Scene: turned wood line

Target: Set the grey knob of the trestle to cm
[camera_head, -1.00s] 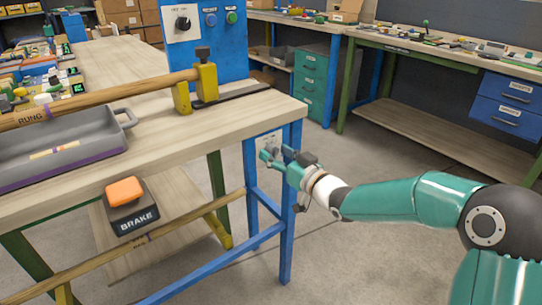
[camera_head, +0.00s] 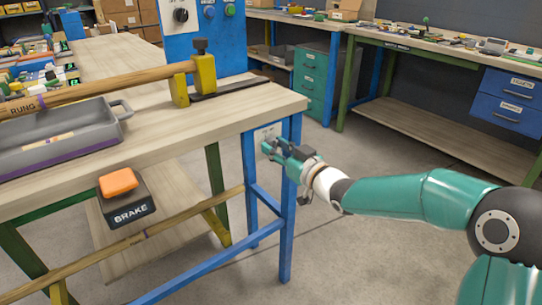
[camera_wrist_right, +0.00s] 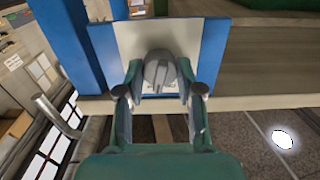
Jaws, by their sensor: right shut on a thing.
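The grey knob (camera_wrist_right: 160,70) sits on a pale plate (camera_wrist_right: 130,40) fixed to the trestle's blue end frame (camera_head: 287,205). In the right wrist view the two fingers of my right gripper (camera_wrist_right: 160,90) stand on either side of the knob and are shut on it. In the head view my right gripper (camera_head: 272,149) reaches the plate from the right, and the knob is hidden behind it. The plate's markings are mostly covered by the knob and fingers, so I cannot read the setting. My left gripper is not in view.
The wooden bench top (camera_head: 200,125) lies just above the right gripper. It carries a grey tray (camera_head: 60,135) and a turned rung (camera_head: 100,91). An orange brake button (camera_head: 118,182) is at the front left. Open floor (camera_head: 390,220) lies below my right arm.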

